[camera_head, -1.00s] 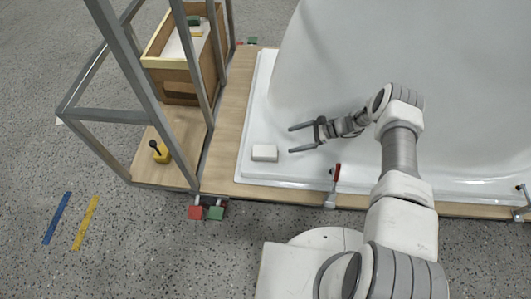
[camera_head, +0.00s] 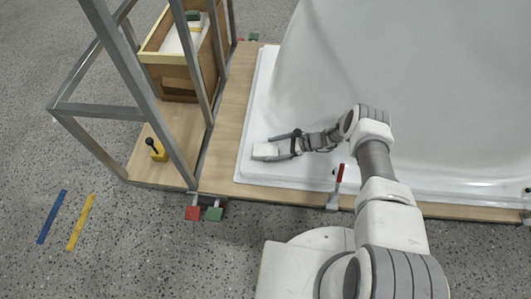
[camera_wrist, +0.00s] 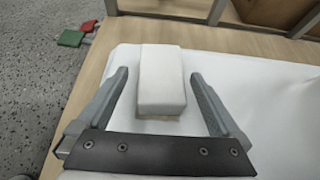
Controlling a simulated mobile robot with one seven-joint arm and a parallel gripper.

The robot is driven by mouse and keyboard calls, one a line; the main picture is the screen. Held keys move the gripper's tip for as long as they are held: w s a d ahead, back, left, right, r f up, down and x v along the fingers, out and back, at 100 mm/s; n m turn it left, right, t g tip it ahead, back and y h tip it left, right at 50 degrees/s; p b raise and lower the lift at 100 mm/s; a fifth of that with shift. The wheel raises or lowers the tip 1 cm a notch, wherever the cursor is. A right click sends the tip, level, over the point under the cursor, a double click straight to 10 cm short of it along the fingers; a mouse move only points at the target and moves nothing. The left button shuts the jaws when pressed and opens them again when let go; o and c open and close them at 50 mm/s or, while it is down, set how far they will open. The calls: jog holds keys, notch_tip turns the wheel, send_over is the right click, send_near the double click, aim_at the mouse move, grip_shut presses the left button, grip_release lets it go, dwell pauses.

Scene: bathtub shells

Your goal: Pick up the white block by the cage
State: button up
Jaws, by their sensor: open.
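The white block (camera_head: 264,151) lies on the flat white rim of the bathtub shell (camera_head: 258,118), near its left front corner. It also shows in the wrist view (camera_wrist: 162,80), upper middle, as a plain white box. My gripper (camera_head: 272,146) reaches it from the right with its fingers along the block's near and far sides. In the wrist view my gripper (camera_wrist: 157,78) is open, one finger on each side of the block. Gaps show between both fingers and the block.
A grey metal cage frame (camera_head: 130,60) stands left of the shell on a wooden board (camera_head: 222,130). It holds a wooden crate (camera_head: 177,78) and a yellow piece with a black knob (camera_head: 158,151). A red-handled clamp (camera_head: 338,180) sits at the front edge. The curved shell wall rises behind.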

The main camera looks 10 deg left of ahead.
aim_at(266, 150)
jog(key=x, duration=0.3)
jog(key=shift+a+b, duration=0.35)
jog(key=c, duration=1.2)
jog(key=shift+c, duration=0.2)
